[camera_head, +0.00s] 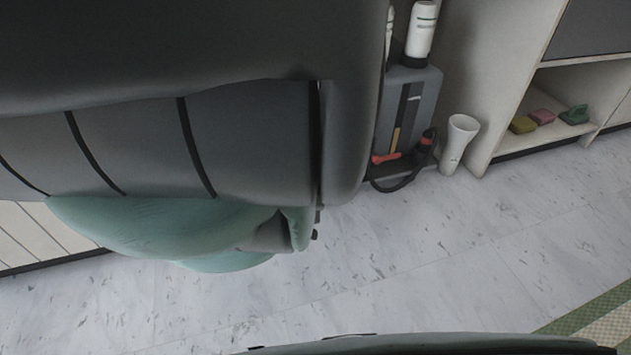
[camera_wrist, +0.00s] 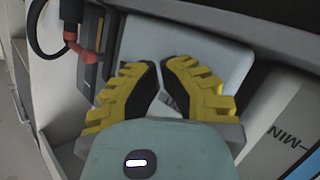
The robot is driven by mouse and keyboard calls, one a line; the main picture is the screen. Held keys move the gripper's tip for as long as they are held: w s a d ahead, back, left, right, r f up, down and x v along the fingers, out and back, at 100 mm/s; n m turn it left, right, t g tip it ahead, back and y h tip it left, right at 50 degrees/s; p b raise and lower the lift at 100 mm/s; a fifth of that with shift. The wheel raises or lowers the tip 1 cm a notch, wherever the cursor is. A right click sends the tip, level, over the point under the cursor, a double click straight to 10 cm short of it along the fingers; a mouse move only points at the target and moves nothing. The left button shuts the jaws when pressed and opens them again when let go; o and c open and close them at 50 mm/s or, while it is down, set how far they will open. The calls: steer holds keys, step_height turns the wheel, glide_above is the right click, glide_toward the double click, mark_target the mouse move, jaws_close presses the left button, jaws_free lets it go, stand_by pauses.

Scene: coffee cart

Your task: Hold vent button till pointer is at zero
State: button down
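My gripper (camera_wrist: 160,72) shows in the wrist view as two yellow, ridged fingers with black inner sides. The fingertips are drawn close together with a narrow gap, and I see nothing held between them. They point toward a smooth white surface (camera_wrist: 190,42); I cannot tell whether they touch it. A vent button cannot be made out in either view, and no gauge pointer or zero mark can be read. In the head view my own arm covers the left and upper part, so my fingertips are hidden there.
A grey unit (camera_head: 423,88) with a black cable and red-orange part stands beside a white flared cup (camera_head: 459,142). A white bottle (camera_head: 421,30) stands above. Coloured sponges (camera_head: 541,117) lie on a shelf. A pale panel marked MIN (camera_wrist: 285,125) is close right of my fingers. The floor (camera_head: 440,235) is mostly clear.

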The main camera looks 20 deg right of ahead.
steer(key=shift+r, duration=0.1)
stand_by(0.7)
steer(key=shift+s+p, duration=0.65)
steer(key=shift+s, duration=0.1)
steer(key=shift+s, duration=0.2)
steer(key=s+p, duration=0.2)
steer(key=s, duration=0.2)
steer(key=shift+s+d+p, duration=0.15)
steer(key=shift+s+p, duration=0.15)
steer(key=shift+s, duration=0.05)
steer(key=shift+w+r, duration=0.1)
